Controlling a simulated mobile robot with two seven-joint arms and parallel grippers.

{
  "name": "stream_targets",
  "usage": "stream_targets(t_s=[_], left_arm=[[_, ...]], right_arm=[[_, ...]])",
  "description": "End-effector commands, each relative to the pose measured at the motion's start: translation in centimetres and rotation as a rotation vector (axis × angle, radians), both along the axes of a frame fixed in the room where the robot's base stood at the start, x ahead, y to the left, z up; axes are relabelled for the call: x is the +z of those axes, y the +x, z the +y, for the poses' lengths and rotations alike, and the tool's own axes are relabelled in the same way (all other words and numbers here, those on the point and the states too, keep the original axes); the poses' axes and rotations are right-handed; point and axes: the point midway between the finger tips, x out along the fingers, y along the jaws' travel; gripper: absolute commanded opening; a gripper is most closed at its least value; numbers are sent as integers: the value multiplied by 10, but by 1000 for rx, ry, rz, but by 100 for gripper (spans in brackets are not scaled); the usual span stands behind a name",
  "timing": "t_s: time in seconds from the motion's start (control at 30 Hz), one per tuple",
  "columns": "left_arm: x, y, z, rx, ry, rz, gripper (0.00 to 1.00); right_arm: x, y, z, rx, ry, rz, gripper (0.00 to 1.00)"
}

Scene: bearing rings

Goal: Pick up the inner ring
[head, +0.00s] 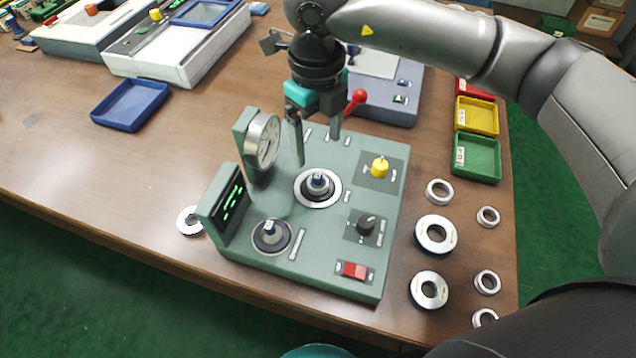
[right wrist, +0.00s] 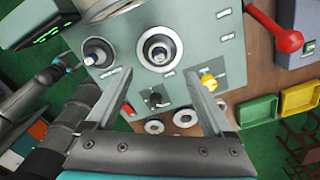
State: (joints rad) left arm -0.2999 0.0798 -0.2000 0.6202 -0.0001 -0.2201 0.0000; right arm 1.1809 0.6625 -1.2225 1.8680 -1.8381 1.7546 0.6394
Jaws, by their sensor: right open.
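Several loose metal rings lie on the table right of the green bearing station. Smaller ones, such as a ring (head: 439,191), another (head: 488,216) and another (head: 487,282), lie near two larger dark-edged rings, an upper one (head: 435,235) and a lower one (head: 428,290). I cannot tell which is the inner ring. A bright ring (head: 318,201) sits around the station's rear post, also seen in the right wrist view (right wrist: 145,58). My right gripper (head: 317,150) is open and empty, above the station behind that post; its fingers show in the right wrist view (right wrist: 160,80).
The green station (head: 325,250) carries a dial gauge (head: 264,142), a display (head: 232,203), a yellow knob (head: 380,167) and a red switch (head: 355,270). A red-knobbed lever (head: 356,97) stands behind it. Yellow (head: 477,115) and green (head: 476,158) trays lie right.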

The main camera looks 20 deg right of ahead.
Motion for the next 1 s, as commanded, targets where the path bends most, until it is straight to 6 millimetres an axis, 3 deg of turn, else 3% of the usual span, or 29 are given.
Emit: stream_targets(t_s=[0.13, 0.47, 0.73, 1.0], left_arm=[[-5, 0, 0, 0, 0, 0, 86], [-7, 0, 0, 0, 0, 0, 86], [-13, 0, 0, 0, 0, 0, 86], [-13, 0, 0, 0, 0, 0, 86]], right_arm=[[-31, -1, 0, -1, 0, 4, 86], [-53, 0, 0, 0, 3, 1, 86], [-92, -2, -1, 0, 3, 3, 86], [-99, -1, 0, 2, 4, 0, 86]])
